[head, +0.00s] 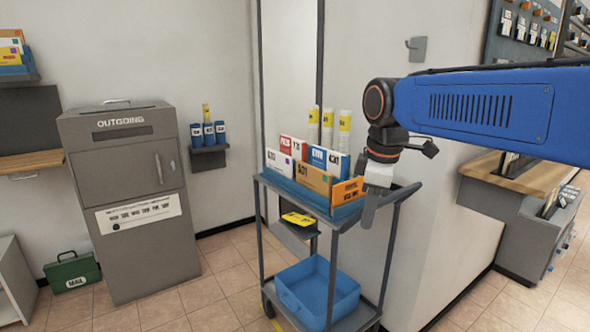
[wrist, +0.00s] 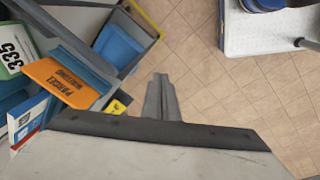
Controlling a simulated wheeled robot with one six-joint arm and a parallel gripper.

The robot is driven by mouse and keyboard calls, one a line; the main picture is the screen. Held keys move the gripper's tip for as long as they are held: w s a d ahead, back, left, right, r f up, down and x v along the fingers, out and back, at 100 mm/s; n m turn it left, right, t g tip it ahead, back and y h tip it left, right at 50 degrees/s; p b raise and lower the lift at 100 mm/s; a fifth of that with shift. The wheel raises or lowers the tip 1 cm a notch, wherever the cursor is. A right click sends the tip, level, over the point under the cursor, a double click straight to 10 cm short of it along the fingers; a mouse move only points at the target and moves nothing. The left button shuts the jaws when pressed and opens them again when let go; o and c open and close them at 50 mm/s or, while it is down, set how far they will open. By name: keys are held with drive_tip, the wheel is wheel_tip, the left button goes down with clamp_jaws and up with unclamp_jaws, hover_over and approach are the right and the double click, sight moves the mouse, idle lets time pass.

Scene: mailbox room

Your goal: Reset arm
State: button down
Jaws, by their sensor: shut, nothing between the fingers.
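My gripper (head: 371,208) hangs at the end of my blue arm, fingers pointing down, by the right end of the mail cart (head: 390,200). In the wrist view its fingers (wrist: 161,92) are together with nothing between them, above the tiled floor. An orange parcel envelope (head: 347,191) stands in the cart's blue top tray, just left of the gripper. The envelope also shows at the left of the wrist view (wrist: 65,84). I cannot tell whether the gripper touches the cart.
A blue bin (head: 318,290) sits on the cart's lower shelf. The grey outgoing box (head: 135,200) and green mail case (head: 72,273) stand left. A wall corner (head: 440,200) and wooden-topped counter (head: 530,173) are right. Tiled floor (head: 230,275) is open between box and cart.

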drive_tip(key=s+d+f+m+t, duration=0.1)
drive_tip(key=s+d+f+m, duration=0.5)
drive_tip(key=s, duration=0.4)
drive_tip(key=s+d+f+m+t, duration=0.1)
drive_tip(key=s+d+f+m, duration=0.6)
drive_tip(key=s+f+m, duration=0.1)
drive_tip(key=shift+s+f+t+h, duration=0.3)
drive_tip(key=shift+s+f+t, duration=0.1)
drive_tip(key=shift+s+f, duration=0.55)
